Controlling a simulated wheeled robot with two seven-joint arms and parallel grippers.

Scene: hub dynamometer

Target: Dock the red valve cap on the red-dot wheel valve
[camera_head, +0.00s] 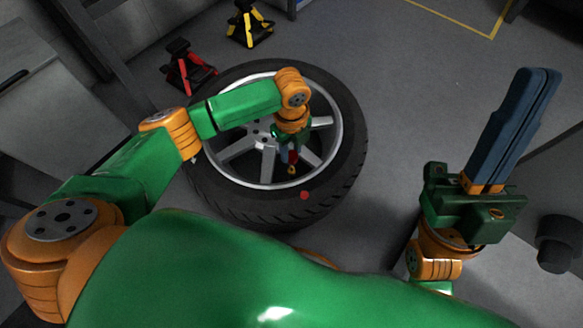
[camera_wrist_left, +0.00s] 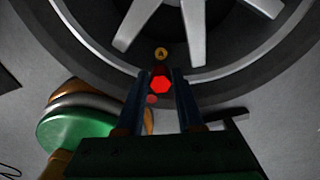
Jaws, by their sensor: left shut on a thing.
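The wheel (camera_head: 343,185) lies flat on the floor, a black tyre around a silver spoked rim. My left gripper (camera_head: 291,157) points down over the near part of the rim. Its blue fingers are shut on the red valve cap (camera_head: 294,157). In the left wrist view, the cap (camera_wrist_left: 160,84) shows as a bright red hexagon between the fingertips. The brass valve (camera_wrist_left: 162,53) stands just beyond the cap, apart from it in that picture; it also shows in the head view (camera_head: 292,170). A red dot (camera_head: 304,195) marks the tyre beside the valve. My right gripper (camera_head: 538,78) is raised, its fingers together and empty.
A red jack stand (camera_head: 188,68) and a yellow jack stand (camera_head: 249,24) stand behind the wheel. A grey cabinet (camera_head: 60,110) is at the left. A dark cylindrical object (camera_head: 558,243) is at the right edge. The floor right of the wheel is clear.

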